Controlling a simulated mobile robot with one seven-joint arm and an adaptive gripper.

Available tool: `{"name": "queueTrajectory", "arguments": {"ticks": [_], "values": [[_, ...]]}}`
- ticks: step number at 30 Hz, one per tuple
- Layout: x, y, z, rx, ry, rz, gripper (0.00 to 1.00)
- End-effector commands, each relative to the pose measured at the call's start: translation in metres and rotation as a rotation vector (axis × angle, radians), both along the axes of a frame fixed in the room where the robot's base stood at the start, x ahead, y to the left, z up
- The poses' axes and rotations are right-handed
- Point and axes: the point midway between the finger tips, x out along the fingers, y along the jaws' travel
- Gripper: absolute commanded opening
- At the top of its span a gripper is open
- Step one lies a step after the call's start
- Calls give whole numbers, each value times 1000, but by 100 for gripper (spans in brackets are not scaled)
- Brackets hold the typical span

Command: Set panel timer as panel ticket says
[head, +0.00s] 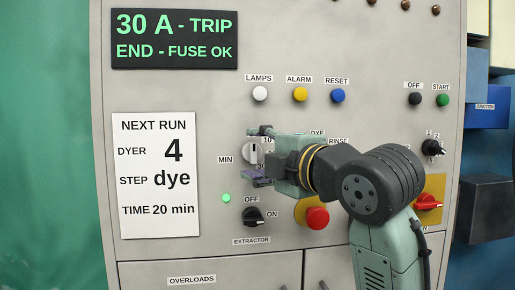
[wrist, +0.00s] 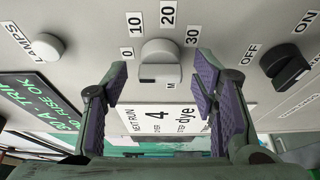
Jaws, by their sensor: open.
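The ticket (head: 157,175) on the panel's left reads "NEXT RUN, DYER 4, STEP dye, TIME 20 min". The timer knob (head: 251,153) is a light round knob beside the "MIN" label, partly covered by my gripper (head: 258,156) in the head view. In the wrist view the timer knob (wrist: 162,58) sits below a scale reading 0, 10, 20 and 30. My gripper (wrist: 161,68) is open, with one purple-padded finger on either side of the knob and visible gaps to it. I cannot tell which number the knob points to.
The extractor switch (head: 253,217) and red stop button (head: 317,218) lie close below my gripper. White lamps (head: 260,94), yellow alarm (head: 300,94) and blue reset (head: 338,95) buttons are above. A display (head: 174,38) reads "30 A - TRIP, END - FUSE OK".

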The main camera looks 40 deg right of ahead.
Motion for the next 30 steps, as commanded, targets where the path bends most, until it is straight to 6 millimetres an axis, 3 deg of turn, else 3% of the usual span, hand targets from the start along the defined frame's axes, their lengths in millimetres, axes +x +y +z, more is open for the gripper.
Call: {"name": "queueTrajectory", "arguments": {"ticks": [8, 30], "values": [[2, 0, 0, 1, 0, 0, 53], [2, 0, 0, 1, 0, 0, 5]]}}
